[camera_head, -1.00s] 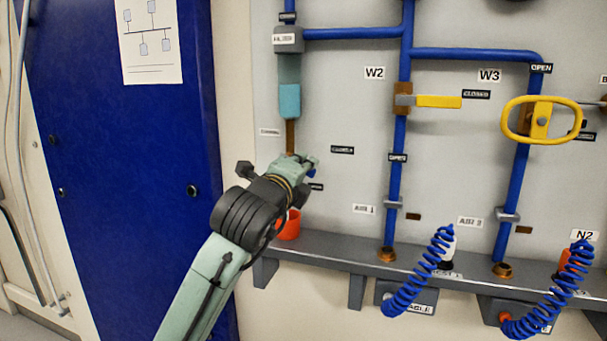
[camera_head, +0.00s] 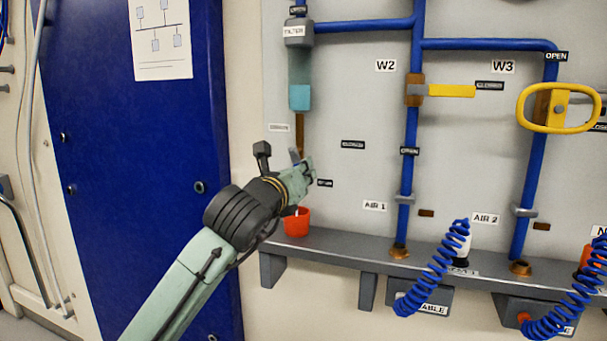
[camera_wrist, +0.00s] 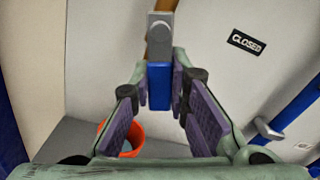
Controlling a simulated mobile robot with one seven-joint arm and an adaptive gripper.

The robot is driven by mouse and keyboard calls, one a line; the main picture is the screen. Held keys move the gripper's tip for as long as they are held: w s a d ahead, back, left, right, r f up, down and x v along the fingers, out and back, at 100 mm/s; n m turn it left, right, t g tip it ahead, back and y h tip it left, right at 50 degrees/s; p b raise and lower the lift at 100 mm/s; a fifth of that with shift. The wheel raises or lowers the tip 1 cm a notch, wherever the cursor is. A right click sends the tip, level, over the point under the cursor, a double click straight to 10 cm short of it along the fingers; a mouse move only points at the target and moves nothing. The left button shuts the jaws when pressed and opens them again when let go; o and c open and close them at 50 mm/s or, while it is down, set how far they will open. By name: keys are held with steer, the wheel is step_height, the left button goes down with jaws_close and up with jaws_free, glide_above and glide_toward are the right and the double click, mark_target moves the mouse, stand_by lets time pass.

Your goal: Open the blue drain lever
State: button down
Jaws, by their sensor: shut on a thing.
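The blue drain lever (camera_wrist: 158,88) shows in the wrist view, below a grey pivot (camera_wrist: 161,28) on a brown pipe (camera_wrist: 155,6). My gripper (camera_head: 308,170) is at the panel, near the lower end of the same brown pipe (camera_head: 299,132). In the wrist view its two purple-padded fingers stand on either side of the lever, shut on it. In the head view the gripper hides the lever. A CLOSED label (camera_wrist: 246,42) is to the right of the pivot.
An orange cup (camera_head: 296,224) stands on the grey shelf (camera_head: 335,249) below my gripper. A pipe with a yellow lever (camera_head: 452,90) is to the right. Coiled blue hoses (camera_head: 436,273) hang further right. A blue door (camera_head: 130,165) is on the left.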

steer(key=shift+a+m, duration=0.15)
steer(key=shift+m, duration=0.35)
steer(key=shift+w, duration=0.1)
steer(key=c, duration=1.5)
jaws_free()
steer(key=v, duration=1.2)
steer(key=shift+c, duration=0.3)
